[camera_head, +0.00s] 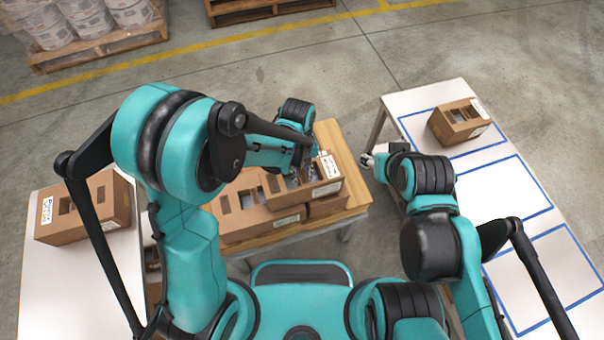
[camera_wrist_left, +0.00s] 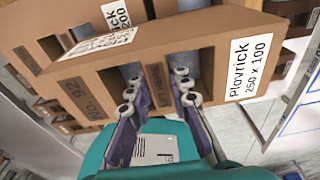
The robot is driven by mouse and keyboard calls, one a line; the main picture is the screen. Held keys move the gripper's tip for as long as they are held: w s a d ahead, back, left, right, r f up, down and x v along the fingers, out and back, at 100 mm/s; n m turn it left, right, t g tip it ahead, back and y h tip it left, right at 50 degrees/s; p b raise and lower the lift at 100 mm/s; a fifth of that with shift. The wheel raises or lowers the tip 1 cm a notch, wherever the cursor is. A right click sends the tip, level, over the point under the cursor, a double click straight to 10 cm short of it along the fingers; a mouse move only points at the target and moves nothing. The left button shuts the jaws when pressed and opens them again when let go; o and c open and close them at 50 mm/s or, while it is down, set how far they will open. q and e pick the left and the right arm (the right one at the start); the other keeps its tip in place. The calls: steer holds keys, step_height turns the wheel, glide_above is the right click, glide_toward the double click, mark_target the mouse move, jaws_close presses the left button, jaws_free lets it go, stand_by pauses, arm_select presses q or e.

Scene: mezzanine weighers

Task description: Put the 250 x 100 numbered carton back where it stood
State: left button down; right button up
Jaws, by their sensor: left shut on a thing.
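The numbered carton is brown with dark openings. In the left wrist view the carton (camera_wrist_left: 215,42) fills the upper part and carries a white label reading "Plovrick 250 x 100" and a mark "No. 92". My left gripper (camera_wrist_left: 156,92) is shut on its near wall, with the fingers beside the openings. In the head view the carton (camera_head: 325,188) is at the right end of the wooden table, above other cartons. I cannot tell whether it touches them. The left gripper (camera_head: 300,172) is partly hidden there by my arm. My right gripper (camera_head: 370,160) is right of the table, apart from the cartons.
Another long carton (camera_head: 255,219) stands on the wooden table (camera_head: 335,140). A white table (camera_head: 435,97) at right has blue-outlined areas and one carton (camera_head: 459,122) at its far end. A left white table (camera_head: 75,290) bears a carton (camera_head: 85,222). Pallets stand behind.

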arm_select(q)
steer(key=shift+f, duration=0.2)
stand_by(0.3)
steer(key=c, duration=1.3)
jaws_free()
steer(key=r, duration=0.4)
steer(key=w+r, duration=0.1)
steer(key=r, duration=0.7)
steer(key=shift+w+a, duration=0.15)
steer(key=shift+a, duration=0.15)
steer(key=s+a+r+n+t, duration=0.2)
steer(key=a+n, duration=0.3)
steer(key=n, duration=0.5)
steer(key=s+a+r+n+t, duration=0.2)
steer(key=a+n, duration=0.4)
steer(key=n, duration=0.5)
steer(key=s+a+r+n+t, duration=0.2)
steer(key=a+n+t, duration=0.2)
steer(key=n, duration=0.6)
steer(key=shift+s+a+r, duration=0.15)
steer(key=shift+s+a, duration=0.05)
steer(key=shift+a, duration=0.75)
